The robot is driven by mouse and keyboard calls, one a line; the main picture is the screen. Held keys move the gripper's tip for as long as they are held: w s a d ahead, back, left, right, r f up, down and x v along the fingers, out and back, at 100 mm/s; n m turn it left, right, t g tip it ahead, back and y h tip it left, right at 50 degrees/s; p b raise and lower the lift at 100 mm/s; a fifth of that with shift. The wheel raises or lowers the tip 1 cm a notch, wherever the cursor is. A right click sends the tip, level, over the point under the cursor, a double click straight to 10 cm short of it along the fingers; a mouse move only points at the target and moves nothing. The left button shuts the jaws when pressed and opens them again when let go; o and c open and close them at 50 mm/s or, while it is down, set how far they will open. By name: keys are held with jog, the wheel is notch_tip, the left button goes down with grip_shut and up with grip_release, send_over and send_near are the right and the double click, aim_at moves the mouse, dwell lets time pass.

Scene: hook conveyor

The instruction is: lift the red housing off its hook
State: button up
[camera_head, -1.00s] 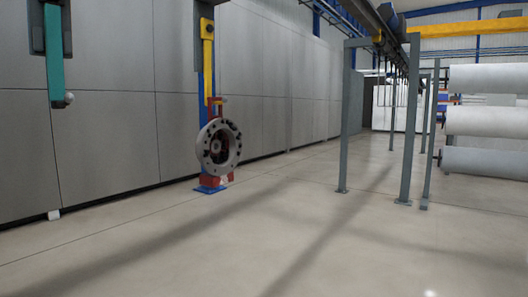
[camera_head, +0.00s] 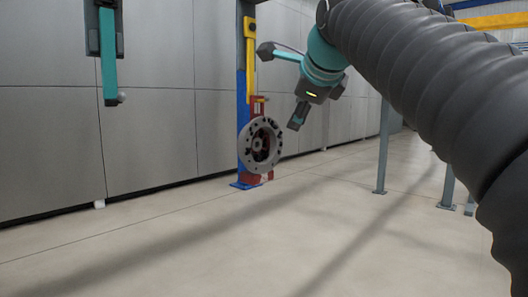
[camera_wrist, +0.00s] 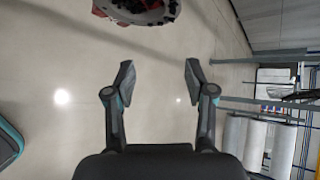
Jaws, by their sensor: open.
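The red housing (camera_head: 256,108) has a round grey flange face with bolt holes turned toward me. It hangs below a yellow hook (camera_head: 249,60) in the head view, in front of a blue post. My gripper (camera_head: 297,120) is just right of the housing in the head view, apart from it. In the wrist view my gripper (camera_wrist: 158,78) is open with nothing between its fingers. The housing (camera_wrist: 140,10) shows there at the top edge, partly cut off, beyond the fingertips. Where the housing meets the hook is too small to make out.
A teal hanging bar (camera_head: 109,55) is at the upper left, before the grey panel wall (camera_head: 150,130). Grey frame posts (camera_head: 383,150) stand to the right, and white rolls (camera_wrist: 256,145) show in the wrist view. The floor (camera_head: 200,240) in front is clear.

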notch_tip(320, 180, up, 2)
jog(key=a+m, duration=0.1)
send_near(274, 126)
jog(key=d+x, duration=0.1)
jog(key=x, duration=0.3)
jog(key=shift+m, duration=0.3)
jog(key=shift+a+x, duration=0.25)
jog(key=shift+x, duration=1.3)
jog(key=shift+a+x, duration=0.25)
jog(key=shift+x, duration=1.25)
jog(key=shift+s, duration=0.2)
grip_shut()
jog(key=shift+r, duration=0.15)
